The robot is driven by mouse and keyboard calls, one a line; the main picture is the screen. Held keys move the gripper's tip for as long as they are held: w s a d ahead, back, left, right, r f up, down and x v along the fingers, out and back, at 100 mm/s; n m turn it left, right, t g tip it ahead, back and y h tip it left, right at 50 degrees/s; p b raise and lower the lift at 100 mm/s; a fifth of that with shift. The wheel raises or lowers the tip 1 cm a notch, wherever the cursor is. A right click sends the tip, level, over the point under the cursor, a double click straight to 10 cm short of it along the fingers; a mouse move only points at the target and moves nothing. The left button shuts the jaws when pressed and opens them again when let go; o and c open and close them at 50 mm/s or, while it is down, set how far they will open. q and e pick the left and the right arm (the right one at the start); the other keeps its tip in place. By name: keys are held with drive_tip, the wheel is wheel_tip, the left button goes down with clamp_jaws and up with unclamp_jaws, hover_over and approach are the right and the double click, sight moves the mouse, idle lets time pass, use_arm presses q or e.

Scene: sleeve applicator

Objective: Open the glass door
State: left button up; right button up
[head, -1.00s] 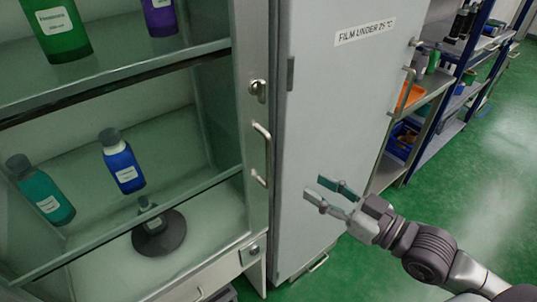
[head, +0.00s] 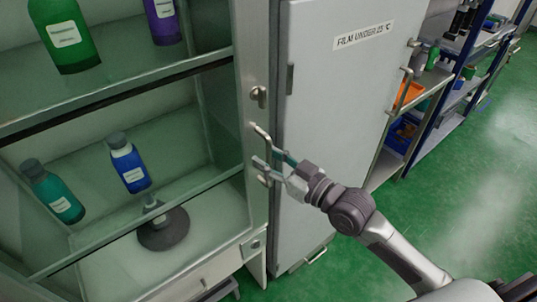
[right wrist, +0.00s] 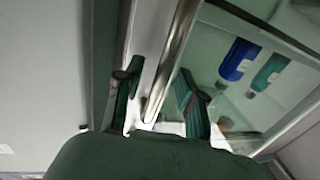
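The glass door (head: 252,70) closes the front of the cabinet at the left of the head view and looks shut. Its vertical metal bar handle (head: 262,134) is on the right frame, below a lock. My right gripper (head: 266,165) is open at the lower part of this handle. In the right wrist view, the handle bar (right wrist: 172,55) lies between the two open fingers (right wrist: 158,95), with a gap visible on the right side. I cannot tell whether a finger touches it. My left gripper is not in view.
Behind the glass stand green (head: 66,38), purple (head: 164,20), teal (head: 54,192) and blue (head: 129,163) bottles and a dark round-based item (head: 163,230). A grey cabinet (head: 335,100) labelled for film stands close on the right. The green floor (head: 470,200) is clear.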

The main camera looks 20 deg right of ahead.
clamp_jaws()
idle(0.3)
idle(0.3)
